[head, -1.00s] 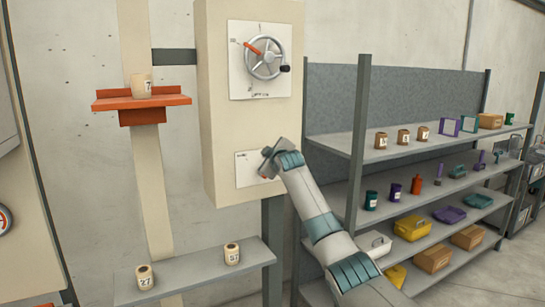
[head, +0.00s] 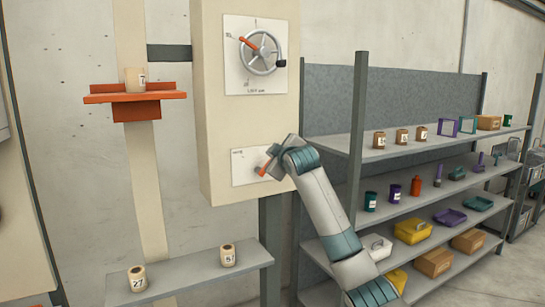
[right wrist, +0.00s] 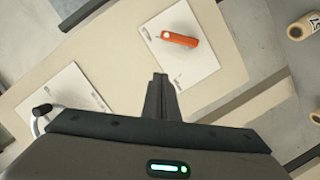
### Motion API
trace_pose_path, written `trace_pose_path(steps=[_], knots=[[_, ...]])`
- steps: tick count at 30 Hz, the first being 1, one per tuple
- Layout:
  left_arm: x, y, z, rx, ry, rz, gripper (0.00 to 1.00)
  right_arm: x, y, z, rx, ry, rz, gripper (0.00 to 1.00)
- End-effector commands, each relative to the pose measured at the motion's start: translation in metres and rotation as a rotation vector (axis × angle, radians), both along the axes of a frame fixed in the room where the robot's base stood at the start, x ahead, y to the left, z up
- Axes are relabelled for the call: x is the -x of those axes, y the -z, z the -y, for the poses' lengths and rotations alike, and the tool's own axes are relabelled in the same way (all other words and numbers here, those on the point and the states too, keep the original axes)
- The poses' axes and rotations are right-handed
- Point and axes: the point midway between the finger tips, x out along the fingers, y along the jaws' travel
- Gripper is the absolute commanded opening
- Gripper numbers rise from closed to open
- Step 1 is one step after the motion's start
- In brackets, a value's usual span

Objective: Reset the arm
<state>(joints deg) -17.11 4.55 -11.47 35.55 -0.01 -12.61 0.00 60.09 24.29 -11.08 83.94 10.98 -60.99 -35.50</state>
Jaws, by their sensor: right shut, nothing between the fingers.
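A tall beige cabinet (head: 215,120) stands left of centre in the head view. Its upper white panel carries a grey handwheel (head: 262,53) with a black knob and a red-orange pointer. Its lower white panel carries an orange lever (head: 263,169). In the right wrist view the lever (right wrist: 180,39) lies beyond and to the right of my fingertips, with a visible gap. My right gripper (right wrist: 158,78) is shut and empty. In the head view it (head: 274,153) is beside the lower panel, partly covering it. My left gripper is in neither view.
An orange bracket (head: 135,98) holds a roll marked 7 (head: 134,78). A low grey shelf (head: 185,272) holds two rolls, one marked 27 (head: 137,278). A grey rack (head: 358,155) with bottles, boxes and bins stands right, behind my right arm.

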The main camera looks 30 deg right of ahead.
Motion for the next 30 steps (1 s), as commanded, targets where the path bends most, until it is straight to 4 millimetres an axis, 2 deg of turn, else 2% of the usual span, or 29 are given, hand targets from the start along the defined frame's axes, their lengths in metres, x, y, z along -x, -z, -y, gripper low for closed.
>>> trace_pose_path(steps=[14, 17, 19, 23, 26, 29, 30], knots=[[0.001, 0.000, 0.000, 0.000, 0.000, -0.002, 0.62, 0.000, 0.001, 0.000, 0.000, 0.000, -0.001, 0.00], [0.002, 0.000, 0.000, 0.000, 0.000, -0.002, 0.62, -0.001, 0.007, 0.000, -0.003, 0.000, -0.006, 0.00], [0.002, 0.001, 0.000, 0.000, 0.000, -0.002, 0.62, -0.004, 0.018, -0.001, -0.009, 0.001, -0.017, 0.00], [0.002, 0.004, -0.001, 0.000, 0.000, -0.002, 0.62, -0.009, 0.058, -0.003, -0.028, 0.002, -0.051, 0.00], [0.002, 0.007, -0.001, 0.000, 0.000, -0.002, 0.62, -0.014, 0.106, -0.005, -0.053, 0.004, -0.092, 0.00], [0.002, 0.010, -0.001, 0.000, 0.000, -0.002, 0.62, -0.017, 0.164, -0.009, -0.083, 0.008, -0.140, 0.00], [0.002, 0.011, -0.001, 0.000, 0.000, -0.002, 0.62, -0.017, 0.189, -0.010, -0.095, 0.011, -0.160, 0.00]])
